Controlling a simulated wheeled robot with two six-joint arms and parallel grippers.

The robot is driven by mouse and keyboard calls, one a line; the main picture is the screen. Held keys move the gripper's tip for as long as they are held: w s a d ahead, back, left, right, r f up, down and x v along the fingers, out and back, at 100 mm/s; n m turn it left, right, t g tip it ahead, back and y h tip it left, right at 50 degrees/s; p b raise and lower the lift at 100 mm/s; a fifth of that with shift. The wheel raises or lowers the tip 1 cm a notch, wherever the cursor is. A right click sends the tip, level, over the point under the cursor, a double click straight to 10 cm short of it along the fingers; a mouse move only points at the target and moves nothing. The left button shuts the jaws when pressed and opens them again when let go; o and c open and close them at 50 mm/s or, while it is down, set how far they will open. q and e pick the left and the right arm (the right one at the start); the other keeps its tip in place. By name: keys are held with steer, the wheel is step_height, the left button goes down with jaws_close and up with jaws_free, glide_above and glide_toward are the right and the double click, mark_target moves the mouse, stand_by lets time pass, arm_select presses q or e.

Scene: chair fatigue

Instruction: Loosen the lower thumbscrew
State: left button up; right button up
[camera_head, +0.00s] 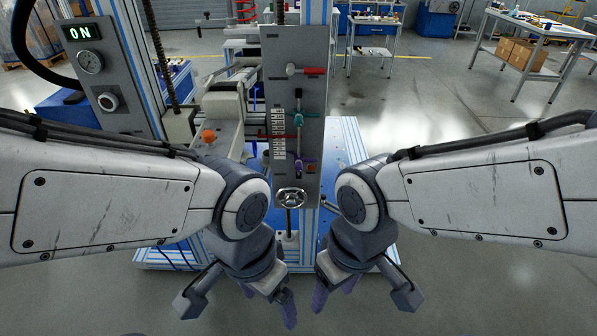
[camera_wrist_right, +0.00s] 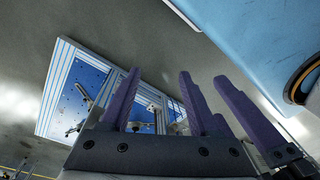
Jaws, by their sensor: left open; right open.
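A grey upright panel (camera_head: 315,100) faces me in the head view. A purple thumbscrew (camera_head: 299,161) sits low on it, beside a white scale strip (camera_head: 279,135). A teal thumbscrew (camera_head: 301,119) sits above it. My left gripper (camera_head: 270,299) and right gripper (camera_head: 335,288) hang close together, lower in the picture than the panel, both open and empty. Neither touches a thumbscrew. In the right wrist view, the right gripper's purple fingers (camera_wrist_right: 180,98) stand apart with nothing clearly between them; the thumbscrews cannot be made out there.
A red-tipped lever (camera_head: 306,71) is at the panel's top and a round handwheel (camera_head: 291,197) at its foot. A control box (camera_head: 92,75) reading ON stands left. An orange knob (camera_head: 208,135) is left of the panel.

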steer(key=w+d+f+m+t+b, duration=0.15)
steer(key=w+f+b, duration=0.25)
steer(key=f+b, duration=0.5)
steer(key=w+d+f+m+b, duration=0.25)
steer(key=f+b, duration=0.35)
steer(key=f, duration=0.4)
steer(key=w+d+f+m+t+b, duration=0.1)
steer(key=w+d+f+b, duration=0.25)
steer(key=f+b, duration=0.55)
steer(key=n+t+h+b, duration=0.1)
steer(key=n+t+b, duration=0.2)
steer(key=n+t, duration=1)
steer(key=n+t+b, duration=0.2)
steer(key=n+b, duration=0.1)
steer(key=n, duration=1.9)
glide_toward(299, 170)
steer(key=w, duration=1)
steer(key=shift+f+b, duration=0.15)
steer(key=shift+b, duration=0.25)
